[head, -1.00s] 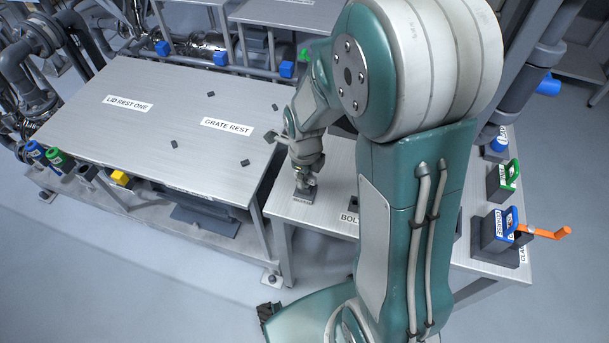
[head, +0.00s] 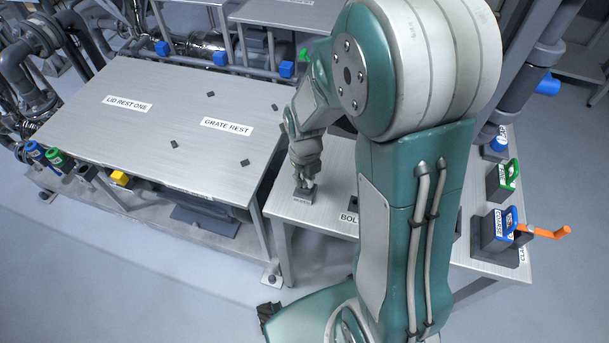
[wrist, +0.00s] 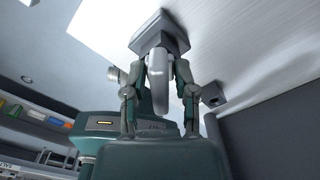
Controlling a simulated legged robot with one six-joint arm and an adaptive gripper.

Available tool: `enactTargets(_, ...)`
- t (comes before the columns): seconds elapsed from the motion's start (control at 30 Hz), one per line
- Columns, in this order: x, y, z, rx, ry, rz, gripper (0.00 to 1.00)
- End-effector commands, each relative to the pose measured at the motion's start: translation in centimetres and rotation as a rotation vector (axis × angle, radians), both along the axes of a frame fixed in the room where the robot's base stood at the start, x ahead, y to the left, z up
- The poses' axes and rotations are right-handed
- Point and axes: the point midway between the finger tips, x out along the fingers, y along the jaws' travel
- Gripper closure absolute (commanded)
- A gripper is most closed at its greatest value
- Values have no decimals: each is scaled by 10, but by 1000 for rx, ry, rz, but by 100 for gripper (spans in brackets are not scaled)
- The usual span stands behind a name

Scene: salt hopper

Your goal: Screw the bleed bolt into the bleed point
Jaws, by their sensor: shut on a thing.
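My gripper (head: 305,182) points down at the right-hand table, over a small dark grey block (head: 302,195) near the table's left edge. The block has a label too small to read surely; I take it for the bleed point. In the wrist view, my gripper (wrist: 162,72) has one finger on each side of a grey rounded ring-like piece (wrist: 160,92), which looks like the bleed bolt's head, and is shut on it. The piece meets the grey block (wrist: 157,36) on the table surface. Any thread is hidden, so how deep it sits cannot be told.
The large table (head: 160,105) at left carries labels for lid and grate rests. At right stand a green-handled block (head: 503,182), a blue-handled block (head: 500,232) and an orange handle (head: 545,233).

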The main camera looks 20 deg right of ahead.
Motion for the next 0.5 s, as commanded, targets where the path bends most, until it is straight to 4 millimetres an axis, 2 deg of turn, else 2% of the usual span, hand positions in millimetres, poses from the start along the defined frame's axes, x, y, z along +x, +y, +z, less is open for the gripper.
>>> enactTargets(0.03, 0, 0, 0, 0, 1, 1, 100)
enactTargets(0.07, 0, 0, -1, 0, 1, 1, 50)
enactTargets(0.1, 0, 0, 0, 0, 1, 1, 33)
enactTargets(0.13, 0, 0, 0, 0, 1, 1, 24)
enactTargets(0.5, 0, 0, 0, 0, 1, 3, 24)
